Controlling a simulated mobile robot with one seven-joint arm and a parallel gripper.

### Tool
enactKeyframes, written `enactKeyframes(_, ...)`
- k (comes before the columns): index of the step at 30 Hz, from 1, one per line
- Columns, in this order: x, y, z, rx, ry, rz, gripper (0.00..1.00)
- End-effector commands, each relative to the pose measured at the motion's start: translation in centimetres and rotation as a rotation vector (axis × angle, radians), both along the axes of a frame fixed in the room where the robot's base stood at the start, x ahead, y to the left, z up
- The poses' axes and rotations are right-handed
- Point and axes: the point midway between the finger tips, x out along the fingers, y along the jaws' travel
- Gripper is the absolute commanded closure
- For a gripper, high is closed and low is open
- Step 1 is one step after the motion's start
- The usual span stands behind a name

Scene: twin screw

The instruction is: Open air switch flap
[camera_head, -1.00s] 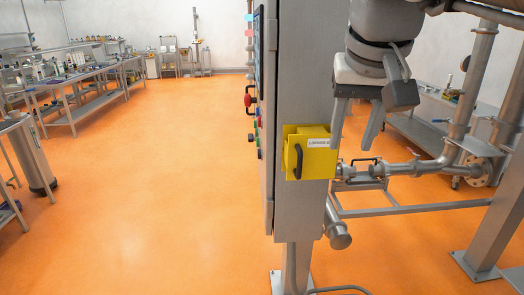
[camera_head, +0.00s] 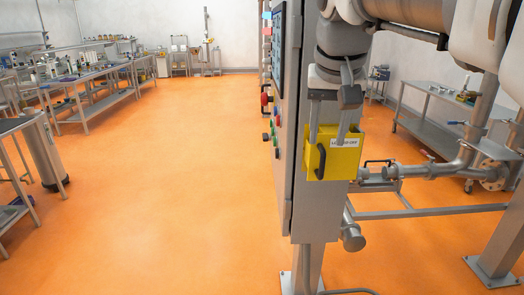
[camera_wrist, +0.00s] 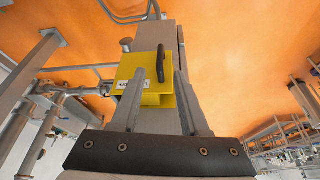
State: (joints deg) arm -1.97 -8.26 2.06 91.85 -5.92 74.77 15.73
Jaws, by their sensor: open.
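A yellow box (camera_head: 345,166) with a black handle (camera_head: 321,160) and a white label is fixed to the narrow side of a grey cabinet. It also shows in the wrist view (camera_wrist: 130,73), where its handle (camera_wrist: 161,62) stands out from it. My gripper (camera_head: 328,138) is open and points down, its fingers at the top edge of the box in the head view. In the wrist view my gripper (camera_wrist: 160,72) has its fingers spread with the box beyond and between them. Whether the fingers touch the box I cannot tell. Nothing is held.
The grey cabinet (camera_head: 302,210) carries coloured buttons and a red knob on its left face. Metal pipes (camera_head: 430,170) and a frame stand to the right of the box. A steel table (camera_head: 440,110) is behind them. The orange floor at left is clear, with workbenches (camera_head: 95,85) further off.

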Motion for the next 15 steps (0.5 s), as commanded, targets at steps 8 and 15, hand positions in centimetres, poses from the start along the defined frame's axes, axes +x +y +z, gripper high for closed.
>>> enactKeyframes(8,2.1,-0.5,-5.3,0.0,0.003,0.0,0.55)
enactKeyframes(15,3.0,-0.7,-7.4,0.0,0.001,0.0,0.55)
